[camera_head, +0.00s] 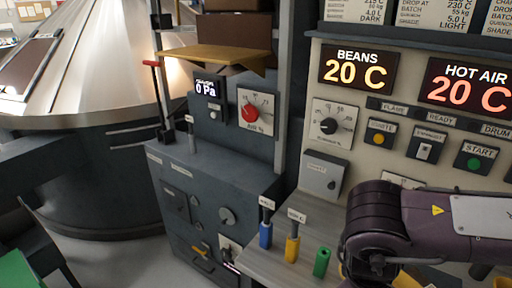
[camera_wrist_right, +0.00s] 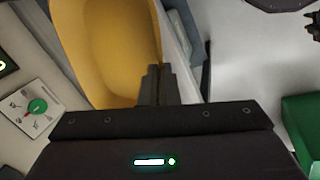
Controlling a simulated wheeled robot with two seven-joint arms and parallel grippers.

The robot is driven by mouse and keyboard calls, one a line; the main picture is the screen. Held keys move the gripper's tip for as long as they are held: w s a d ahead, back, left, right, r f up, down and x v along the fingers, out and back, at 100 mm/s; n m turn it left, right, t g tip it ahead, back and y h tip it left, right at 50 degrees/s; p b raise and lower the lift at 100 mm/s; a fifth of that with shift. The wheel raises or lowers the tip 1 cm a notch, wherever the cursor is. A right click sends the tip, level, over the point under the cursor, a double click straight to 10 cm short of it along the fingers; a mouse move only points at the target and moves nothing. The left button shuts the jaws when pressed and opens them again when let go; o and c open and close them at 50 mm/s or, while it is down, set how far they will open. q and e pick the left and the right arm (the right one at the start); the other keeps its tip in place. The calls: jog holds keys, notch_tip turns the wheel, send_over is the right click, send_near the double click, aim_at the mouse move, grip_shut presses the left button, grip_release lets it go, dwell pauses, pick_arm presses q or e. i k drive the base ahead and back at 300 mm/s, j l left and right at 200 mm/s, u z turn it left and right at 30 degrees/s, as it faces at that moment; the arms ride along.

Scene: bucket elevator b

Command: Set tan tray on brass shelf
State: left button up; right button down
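A yellow-tan tray (camera_wrist_right: 110,40), deep and rounded, fills the upper left of the right wrist view. Only small yellow parts of it show under my right arm in the head view (camera_head: 405,281). My right gripper (camera_wrist_right: 160,82) has its fingers close together at the tray's right rim, and they look shut on it. The brass shelf (camera_head: 212,57) sticks out from the dark cabinet at the upper middle of the head view. Its visible top is bare at the front. My left gripper is not in view.
Brown boxes (camera_head: 236,33) stand behind the shelf. A red-topped lever (camera_head: 153,64) stands to its left, and gauge panels lie below. Blue (camera_head: 265,235), yellow (camera_head: 292,249) and green (camera_head: 321,262) handles stand on the counter. A large metal cone (camera_head: 95,60) is at left.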

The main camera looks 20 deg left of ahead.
aim_at(210, 51)
jog(key=i+j+u, duration=0.1)
jog(key=j+u, duration=0.35)
jog(key=i+j+u, duration=0.15)
jog(key=j+u, duration=0.15)
jog(key=u, duration=0.2)
jog(key=i+j+u, duration=0.15)
jog(key=u, duration=0.3)
jog(key=i+j+u, duration=0.4)
jog(key=i, duration=0.25)
jog(key=i+z, duration=0.2)
jog(key=z, duration=0.2)
jog(key=i+j+z, duration=0.1)
jog(key=z, duration=0.3)
jog(key=i+j+z, duration=0.15)
jog(key=i+z, duration=0.25)
jog(key=k, duration=0.1)
